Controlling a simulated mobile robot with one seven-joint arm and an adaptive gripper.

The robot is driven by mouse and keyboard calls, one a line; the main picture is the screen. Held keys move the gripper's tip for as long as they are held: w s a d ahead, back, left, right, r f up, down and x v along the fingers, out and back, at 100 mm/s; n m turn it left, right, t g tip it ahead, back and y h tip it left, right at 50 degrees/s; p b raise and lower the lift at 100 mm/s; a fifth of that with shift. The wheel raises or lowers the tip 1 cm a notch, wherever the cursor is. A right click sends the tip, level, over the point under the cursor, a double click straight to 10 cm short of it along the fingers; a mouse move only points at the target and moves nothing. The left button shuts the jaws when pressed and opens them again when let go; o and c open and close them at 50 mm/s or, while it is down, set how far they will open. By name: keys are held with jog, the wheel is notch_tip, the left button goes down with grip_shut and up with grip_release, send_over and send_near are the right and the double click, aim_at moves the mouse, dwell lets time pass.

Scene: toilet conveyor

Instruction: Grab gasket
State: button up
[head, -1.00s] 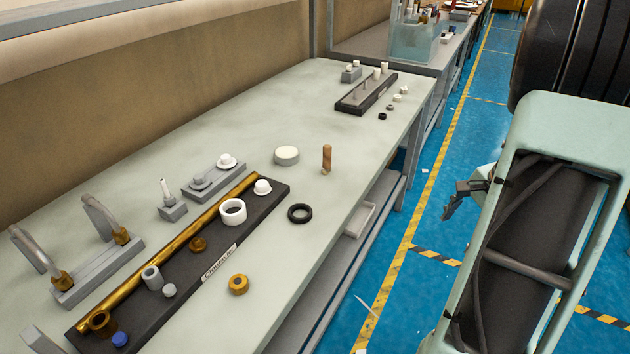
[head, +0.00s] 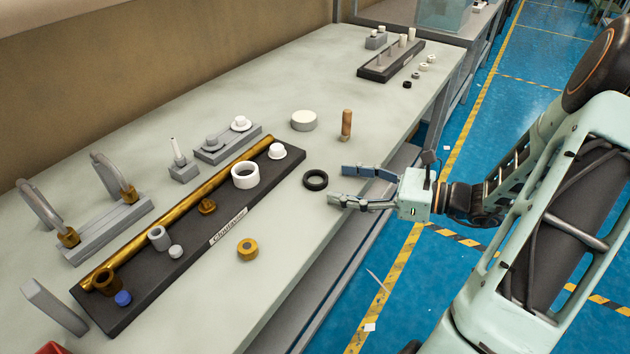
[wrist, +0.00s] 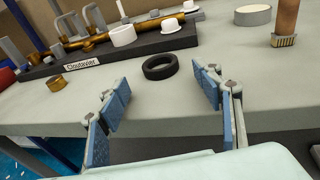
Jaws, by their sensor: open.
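The gasket is a black rubber ring (head: 316,187) lying flat on the pale workbench, just right of the dark parts board. It also shows in the wrist view (wrist: 146,68), ahead of and between the fingers. My gripper (head: 335,184) is open and empty, with blue-padded fingers spread wide. It reaches in from the right over the bench's front edge, its fingertips close to the ring. In the wrist view my gripper (wrist: 160,92) has one finger on each side of the picture, with the ring beyond the tips.
The dark board (head: 190,254) holds a brass tube, a white ring (head: 245,176) and other small parts. A brass ring (head: 248,248) lies nearer. Bare bench surrounds the gasket.

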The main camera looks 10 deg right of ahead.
aim_at(308, 176)
jog(key=b+x, duration=0.1)
jog(key=x, duration=0.4)
jog(key=shift+w+a+r, duration=0.15)
jog(key=shift+a, duration=0.1)
jog(key=shift+c, duration=0.6)
jog(key=c, duration=0.9)
jog(key=shift+r, duration=0.1)
